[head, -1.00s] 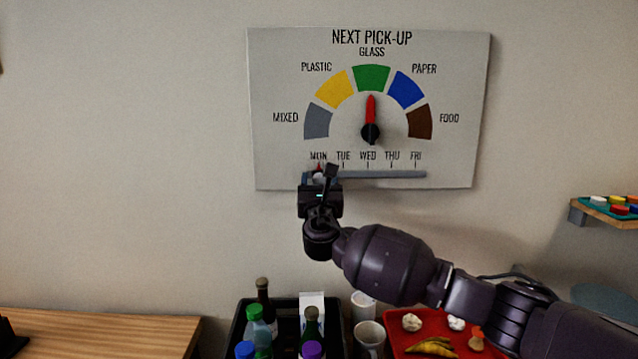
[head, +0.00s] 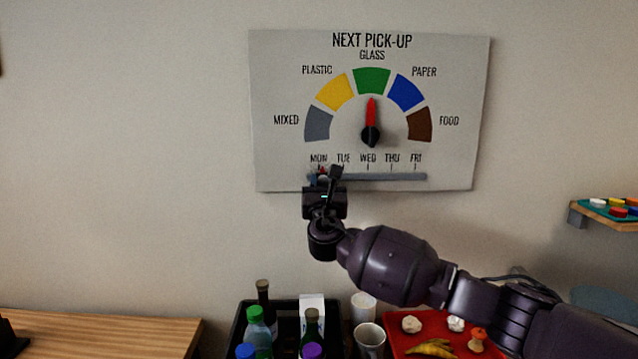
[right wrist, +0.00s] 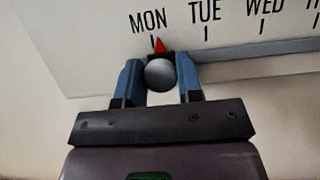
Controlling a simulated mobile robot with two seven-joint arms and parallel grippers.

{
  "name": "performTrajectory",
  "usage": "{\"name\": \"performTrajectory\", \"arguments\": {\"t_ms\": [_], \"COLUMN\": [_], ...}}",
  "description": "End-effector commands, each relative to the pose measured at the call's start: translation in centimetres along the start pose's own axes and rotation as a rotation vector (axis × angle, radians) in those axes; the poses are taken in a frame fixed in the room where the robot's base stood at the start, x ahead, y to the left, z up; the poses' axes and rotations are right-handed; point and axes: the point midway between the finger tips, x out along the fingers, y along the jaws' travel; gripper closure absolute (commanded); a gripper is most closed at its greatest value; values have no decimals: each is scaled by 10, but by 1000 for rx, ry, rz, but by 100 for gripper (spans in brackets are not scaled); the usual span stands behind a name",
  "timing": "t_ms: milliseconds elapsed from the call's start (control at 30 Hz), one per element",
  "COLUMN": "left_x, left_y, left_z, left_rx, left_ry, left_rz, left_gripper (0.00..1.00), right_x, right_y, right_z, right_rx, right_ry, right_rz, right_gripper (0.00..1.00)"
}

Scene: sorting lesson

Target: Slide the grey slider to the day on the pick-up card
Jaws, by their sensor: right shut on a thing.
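The grey slider has a round grey knob (right wrist: 160,74) and a red pointer. It sits near the left end of a grey track (head: 390,177) along the bottom of the "NEXT PICK-UP" board (head: 275,80). In the right wrist view the pointer is just right of the MON tick, well left of TUE. My right gripper (head: 325,179) is shut on the knob, with a blue finger on each side of it. In the head view the gripper partly hides the slider. The red dial needle (head: 371,115) points up at the green GLASS segment. I see no separate pick-up card.
The track is clear to the right of the gripper. Below stand a black crate (head: 237,335) with several bottles, cups (head: 369,338) and a red tray (head: 397,322) with food scraps. A small shelf (head: 590,208) with coloured pieces is at the right.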

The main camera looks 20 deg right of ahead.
Motion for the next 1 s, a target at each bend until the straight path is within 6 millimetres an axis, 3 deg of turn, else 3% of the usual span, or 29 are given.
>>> {"name": "performTrajectory", "arguments": {"t_ms": [200, 433, 600, 867, 900, 1000], "left_x": [-10, -14, -14, -14, -14, -14], "left_y": [-3, -4, -4, -3, -3, -3], "left_z": [-28, -42, -44, -44, -44, -44], "left_rx": [0, 0, 1, 1, 1, 1], "left_ry": [30, 46, 49, 48, 48, 48], "left_rz": [-2, -2, -2, -2, -2, -2], "left_gripper": [57, 57, 57, 57, 57, 57], "right_x": [1, 0, 0, 0, 0, 0], "right_y": [-53, -99, -110, -109, -109, -109], "right_z": [4, 1, 0, 0, 0, 0], "right_rx": [-4, -3, -1, -1, -1, -1], "right_ry": [0, 1, 1, 1, 1, 1], "right_rz": [-6, -4, -1, 0, 0, 0], "right_gripper": [100, 100, 100, 100, 64, 48]}}
